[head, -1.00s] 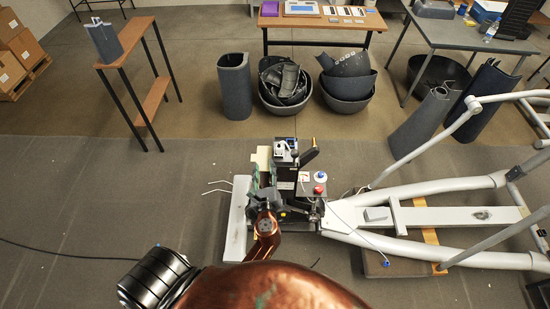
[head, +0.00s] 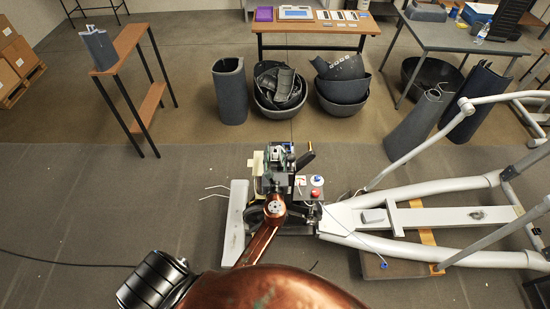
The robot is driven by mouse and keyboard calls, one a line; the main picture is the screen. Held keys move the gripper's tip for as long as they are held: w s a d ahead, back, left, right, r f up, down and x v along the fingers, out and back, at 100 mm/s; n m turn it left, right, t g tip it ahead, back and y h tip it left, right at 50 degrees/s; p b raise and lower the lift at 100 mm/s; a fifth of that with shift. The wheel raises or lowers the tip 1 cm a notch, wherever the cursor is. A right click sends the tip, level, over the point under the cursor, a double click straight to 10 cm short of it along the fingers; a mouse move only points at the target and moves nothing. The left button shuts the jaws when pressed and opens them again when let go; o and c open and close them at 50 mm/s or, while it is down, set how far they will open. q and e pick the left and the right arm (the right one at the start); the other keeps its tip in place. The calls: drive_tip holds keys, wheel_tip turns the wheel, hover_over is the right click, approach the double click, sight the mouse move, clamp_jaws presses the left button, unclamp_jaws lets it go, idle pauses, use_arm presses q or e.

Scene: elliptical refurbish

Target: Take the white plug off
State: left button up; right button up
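My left gripper (head: 278,160) is over the dark machine unit at the middle of the head view, beyond the end of my copper arm. Its fingers are small and dark against the unit, and I cannot tell whether they are open or shut. Small pale parts show around the fingertips; I cannot tell whether one of them is the white plug, or whether the gripper touches it. My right gripper is not in view.
A red knob (head: 315,193) and a white-and-blue cap (head: 315,181) sit just right of the gripper. The white elliptical frame (head: 440,215) extends right. Dark bins (head: 280,88) and a wooden-topped table (head: 315,22) stand behind.

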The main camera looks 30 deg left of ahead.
use_arm(q)
clamp_jaws()
idle(0.8)
idle(0.4)
